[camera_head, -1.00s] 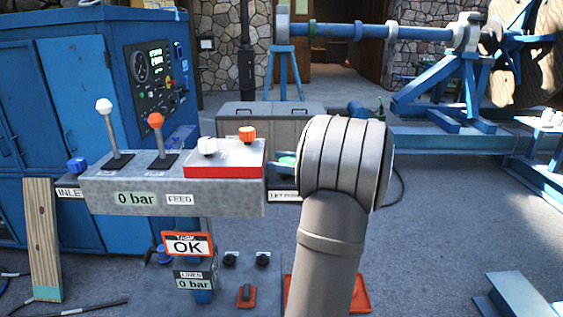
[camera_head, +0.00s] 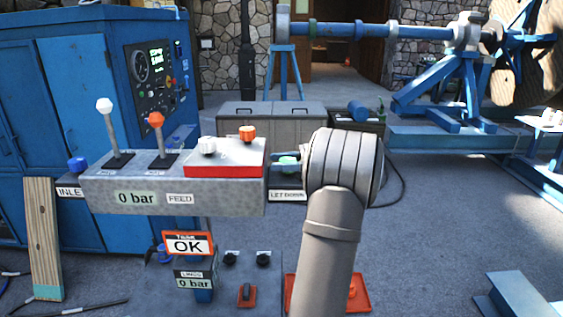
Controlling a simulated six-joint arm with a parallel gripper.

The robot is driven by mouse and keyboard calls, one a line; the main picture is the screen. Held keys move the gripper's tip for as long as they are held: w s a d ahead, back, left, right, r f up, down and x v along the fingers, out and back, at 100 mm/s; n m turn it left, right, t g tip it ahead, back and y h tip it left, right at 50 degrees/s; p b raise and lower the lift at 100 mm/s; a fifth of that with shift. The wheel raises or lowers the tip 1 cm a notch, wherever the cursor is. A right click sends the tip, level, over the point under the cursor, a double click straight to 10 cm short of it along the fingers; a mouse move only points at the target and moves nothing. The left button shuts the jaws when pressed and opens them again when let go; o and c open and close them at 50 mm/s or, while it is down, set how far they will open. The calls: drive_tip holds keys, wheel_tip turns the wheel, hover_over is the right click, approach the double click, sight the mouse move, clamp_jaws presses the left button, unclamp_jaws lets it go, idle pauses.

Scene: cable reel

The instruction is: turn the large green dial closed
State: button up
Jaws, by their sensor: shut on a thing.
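The green dial (camera_head: 288,161) shows in part, just right of the grey control box and above the "LET DOWN" label (camera_head: 287,196). My arm's thick grey wrist (camera_head: 342,168) stands close to its right and covers what lies behind. My gripper's fingers are hidden behind this wrist, so their hold on the dial cannot be seen. How far the dial is turned cannot be told.
The grey control box (camera_head: 130,198) carries a white lever (camera_head: 105,106), an orange lever (camera_head: 155,121) and a red plate (camera_head: 225,171) with small knobs. A sign (camera_head: 188,244) below reads OK. A blue cabinet (camera_head: 60,110) stands at left.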

drive_tip(key=o, duration=0.7)
drive_tip(key=shift+m+t, duration=0.3)
drive_tip(key=shift+t, duration=0.2)
